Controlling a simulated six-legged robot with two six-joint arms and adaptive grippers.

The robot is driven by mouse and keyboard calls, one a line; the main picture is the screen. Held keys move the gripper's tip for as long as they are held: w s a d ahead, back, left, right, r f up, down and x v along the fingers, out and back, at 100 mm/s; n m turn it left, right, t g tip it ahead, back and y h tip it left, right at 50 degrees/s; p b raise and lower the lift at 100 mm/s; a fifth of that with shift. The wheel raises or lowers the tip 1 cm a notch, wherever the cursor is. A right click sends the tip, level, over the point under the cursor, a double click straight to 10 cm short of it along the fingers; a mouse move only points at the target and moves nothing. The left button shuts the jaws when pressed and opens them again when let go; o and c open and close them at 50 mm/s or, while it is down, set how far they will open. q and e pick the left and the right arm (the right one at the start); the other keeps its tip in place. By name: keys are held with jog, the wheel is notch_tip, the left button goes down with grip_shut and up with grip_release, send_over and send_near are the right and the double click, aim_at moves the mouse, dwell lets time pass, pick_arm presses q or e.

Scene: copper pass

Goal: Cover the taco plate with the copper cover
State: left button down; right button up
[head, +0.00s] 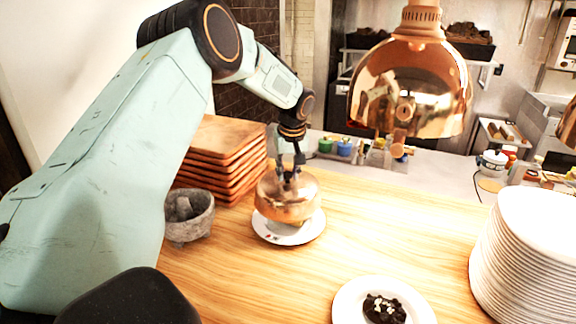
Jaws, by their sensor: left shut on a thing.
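The copper cover (288,202) is over a white plate (286,237) in the middle of the wooden counter. My left gripper (287,178) reaches down from above and is shut on the top of the copper cover. The cover looks about level. My right gripper is not in view.
A stone mortar (189,216) and a stack of terracotta tiles (226,155) stand close left of the cover. A copper heat lamp (410,88) hangs to the right. A plate with dark food (345,304) is in front, and stacked white plates (535,250) stand at right.

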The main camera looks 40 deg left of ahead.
aim_at(291, 185)
pick_arm(q)
jog(key=shift+w+d+f, duration=0.1)
jog(key=shift+d+f, duration=0.35)
jog(key=shift+f, duration=0.3)
jog(key=shift+s+f+b, duration=0.2)
jog(key=shift+f+b, duration=0.2)
jog(key=shift+f, duration=0.4)
jog(key=shift+a+f, duration=0.2)
jog(key=shift+f, duration=0.25)
jog(key=shift+a+f, duration=0.2)
jog(key=shift+f, duration=0.25)
jog(key=shift+w+d+f, duration=0.1)
jog(key=shift+w+d, duration=0.1)
jog(key=shift+d, duration=0.15)
jog(key=shift+s, duration=0.15)
jog(key=shift+a, duration=0.3)
jog(key=shift+w+d, duration=0.2)
jog(key=shift+d, duration=0.15)
